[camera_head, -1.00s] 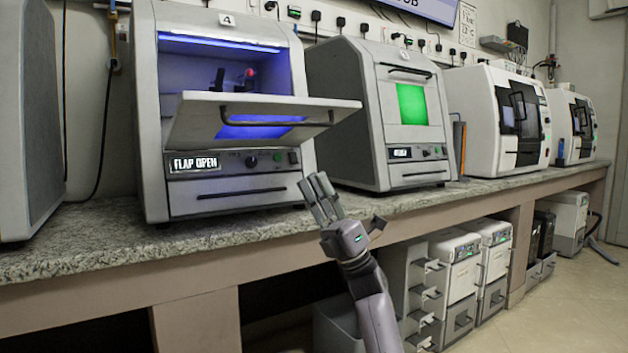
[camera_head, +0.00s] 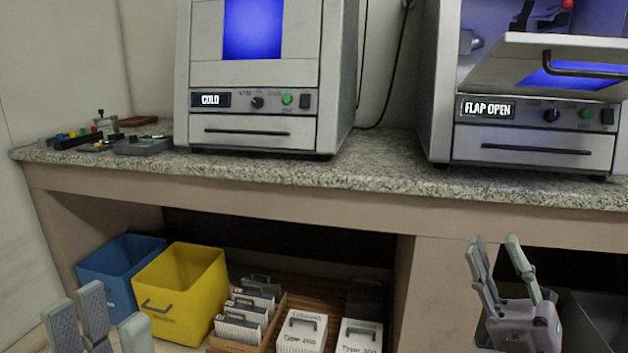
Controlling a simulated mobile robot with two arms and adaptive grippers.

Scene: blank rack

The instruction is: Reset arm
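My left gripper (camera_head: 98,303) is at the bottom left corner, in front of the bins. Its fingers are spread and nothing is between them; its base is cut off by the frame. My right gripper (camera_head: 495,242) is at the lower right, in front of the bench edge. Its fingers point up and stand apart, with nothing between them. Neither gripper visibly touches anything.
A granite bench (camera_head: 390,178) carries a closed machine reading COLD (camera_head: 255,75) and one reading FLAP OPEN (camera_head: 500,130), its flap jutting out. Below stand a blue bin (camera_head: 112,262), a yellow bin (camera_head: 180,295) and a wooden tray (camera_head: 275,325) of labelled blocks.

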